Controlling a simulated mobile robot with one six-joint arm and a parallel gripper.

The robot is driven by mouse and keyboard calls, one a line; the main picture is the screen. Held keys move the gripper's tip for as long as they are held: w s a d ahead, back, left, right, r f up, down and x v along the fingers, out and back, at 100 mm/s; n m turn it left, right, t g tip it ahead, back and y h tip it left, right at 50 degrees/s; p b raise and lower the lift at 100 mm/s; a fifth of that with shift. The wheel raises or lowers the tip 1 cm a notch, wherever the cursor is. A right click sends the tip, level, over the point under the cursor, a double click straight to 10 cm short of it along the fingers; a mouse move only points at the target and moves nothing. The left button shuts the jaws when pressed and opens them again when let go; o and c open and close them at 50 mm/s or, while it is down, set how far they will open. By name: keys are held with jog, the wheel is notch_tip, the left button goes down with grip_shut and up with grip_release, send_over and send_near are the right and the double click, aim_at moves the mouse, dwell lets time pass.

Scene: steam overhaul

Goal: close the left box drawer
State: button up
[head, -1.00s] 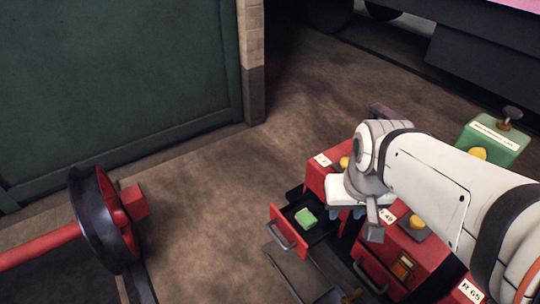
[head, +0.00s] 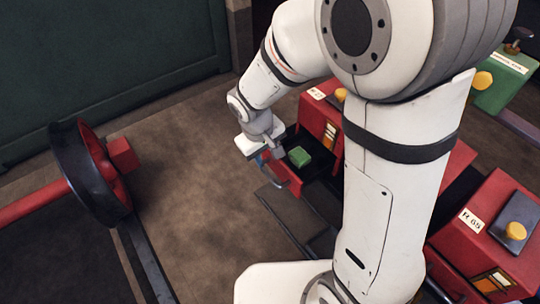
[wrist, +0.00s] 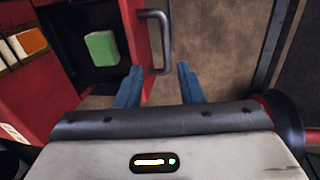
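The left box (head: 318,112) is red with a white label, partly hidden behind my arm in the head view. Its drawer (head: 292,183) stands open, with a dark inside and a green block (head: 299,156) lying in it. In the wrist view the drawer's red front (wrist: 134,35) carries a grey handle (wrist: 163,42), and the green block (wrist: 101,48) shows inside. My gripper (wrist: 160,84) has its two blue fingers apart with nothing between them, just short of the handle. In the head view my gripper (head: 262,158) is at the drawer's front; contact cannot be told.
Another red box, labelled R 65 (head: 486,228), stands at the right, and a green box (head: 500,80) behind it. A wheel with a dark rim (head: 88,172) on a red axle is at the left. The floor (head: 200,165) between wheel and drawer is clear.

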aim_at(268, 174)
jog(key=f, duration=0.3)
jog(key=f+b, duration=0.1)
jog(key=f, duration=0.2)
jog(key=w+f, duration=0.1)
jog(key=f, duration=0.2)
jog(key=shift+d, duration=0.15)
jog(key=shift+r, duration=0.1)
grip_shut()
